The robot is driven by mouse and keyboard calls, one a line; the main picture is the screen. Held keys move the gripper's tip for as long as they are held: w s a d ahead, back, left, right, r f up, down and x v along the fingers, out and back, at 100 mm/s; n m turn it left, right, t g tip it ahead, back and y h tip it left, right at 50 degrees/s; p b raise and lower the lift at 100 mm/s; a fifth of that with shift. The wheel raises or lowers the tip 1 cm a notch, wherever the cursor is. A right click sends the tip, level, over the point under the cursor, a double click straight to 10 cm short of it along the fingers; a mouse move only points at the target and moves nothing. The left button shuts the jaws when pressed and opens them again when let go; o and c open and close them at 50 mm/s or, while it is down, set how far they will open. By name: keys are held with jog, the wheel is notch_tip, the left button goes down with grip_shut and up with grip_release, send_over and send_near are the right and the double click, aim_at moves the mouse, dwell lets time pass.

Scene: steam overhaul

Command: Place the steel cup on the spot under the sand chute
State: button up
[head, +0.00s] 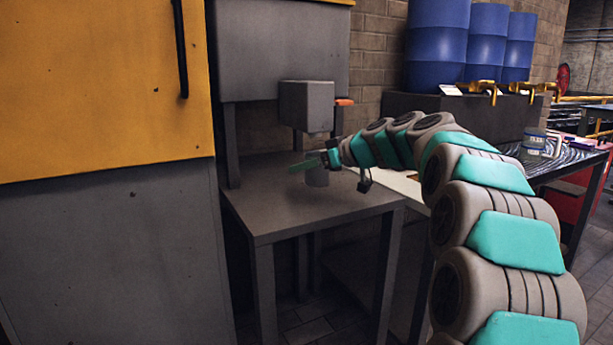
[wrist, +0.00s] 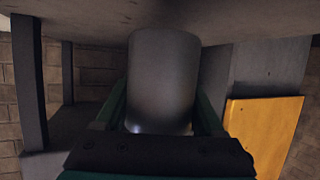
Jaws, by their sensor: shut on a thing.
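The steel cup (head: 317,179) is a plain grey cylinder, low over the grey metal table (head: 300,215) in the head view. My gripper (head: 314,160) is shut on it, with a teal finger showing beside it. The wrist view looks upside down: the cup (wrist: 162,75) fills the middle between my two fingers, and the table surface (wrist: 90,20) is at the top. I cannot tell whether the cup's base touches the table. The sand chute (head: 307,105), a grey box with a narrower spout, hangs above the cup and gripper. The spot beneath it is not distinguishable.
A yellow and grey cabinet (head: 105,110) stands close on the left. The table's front part is clear.

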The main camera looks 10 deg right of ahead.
aim_at(328, 172)
jog(key=shift+w+a+f, duration=0.1)
jog(key=shift+w+f, duration=0.15)
jog(key=shift+w, duration=0.35)
jog(key=shift+s+f, duration=0.1)
jog(key=shift+f, duration=1.45)
jog(key=shift+f+b, duration=0.25)
jog(key=shift+b, duration=0.05)
jog(key=o, duration=1.4)
jog(key=shift+r, duration=0.2)
jog(key=shift+r+p, duration=0.15)
jog(key=shift+p, duration=0.3)
jog(key=b+v, duration=0.1)
jog(key=v, duration=1.1)
jog(key=shift+f, duration=0.2)
